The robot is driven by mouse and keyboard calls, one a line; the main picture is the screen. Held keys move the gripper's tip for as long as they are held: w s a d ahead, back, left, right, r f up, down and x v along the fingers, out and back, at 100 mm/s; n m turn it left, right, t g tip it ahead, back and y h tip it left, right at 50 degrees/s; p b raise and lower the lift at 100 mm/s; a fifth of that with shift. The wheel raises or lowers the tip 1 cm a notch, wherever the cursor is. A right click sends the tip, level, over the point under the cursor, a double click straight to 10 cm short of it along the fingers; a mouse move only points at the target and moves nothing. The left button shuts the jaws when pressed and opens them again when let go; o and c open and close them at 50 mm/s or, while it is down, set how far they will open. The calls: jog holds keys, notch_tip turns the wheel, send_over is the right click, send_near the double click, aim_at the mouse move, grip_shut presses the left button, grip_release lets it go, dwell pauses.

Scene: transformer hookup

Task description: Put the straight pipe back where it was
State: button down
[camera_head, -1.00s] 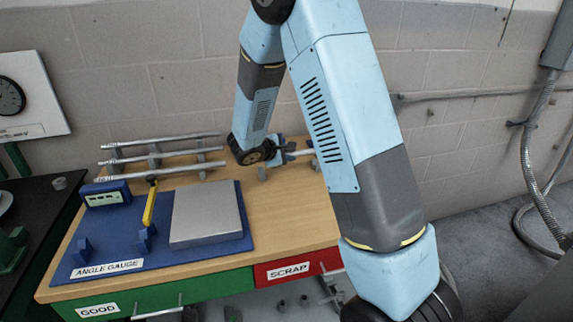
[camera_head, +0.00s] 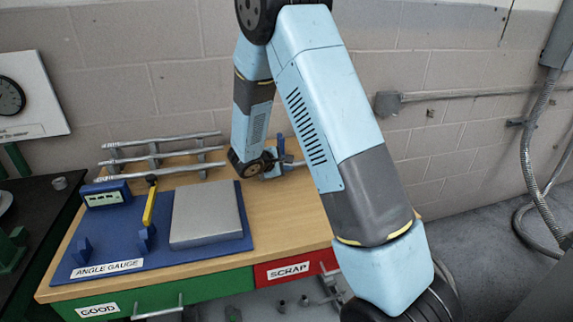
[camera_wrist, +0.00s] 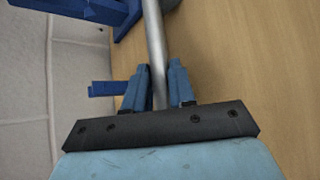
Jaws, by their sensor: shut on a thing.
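The straight pipe (camera_wrist: 154,35) is a plain grey tube running up the wrist view. My gripper (camera_wrist: 159,80) has its two blue fingers closed around it, one on each side. In the head view my gripper (camera_head: 283,168) is partly hidden behind my own arm, over the back right of the bench, and the held pipe cannot be made out clearly there. A grey rack (camera_head: 202,152) at the back left of the bench carries several long pipes (camera_head: 165,155) lying one behind another.
A blue fixture (camera_head: 281,146) stands close behind my gripper; blue parts (camera_wrist: 85,8) also show in the wrist view. A blue angle gauge board (camera_head: 105,235) with a grey plate (camera_head: 207,214) covers the front left of the wooden bench (camera_head: 290,225). A block wall (camera_head: 130,70) is behind.

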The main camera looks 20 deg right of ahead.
jog(key=shift+f, duration=0.2)
jog(key=c, duration=0.9)
grip_release()
jog(key=shift+c, duration=0.2)
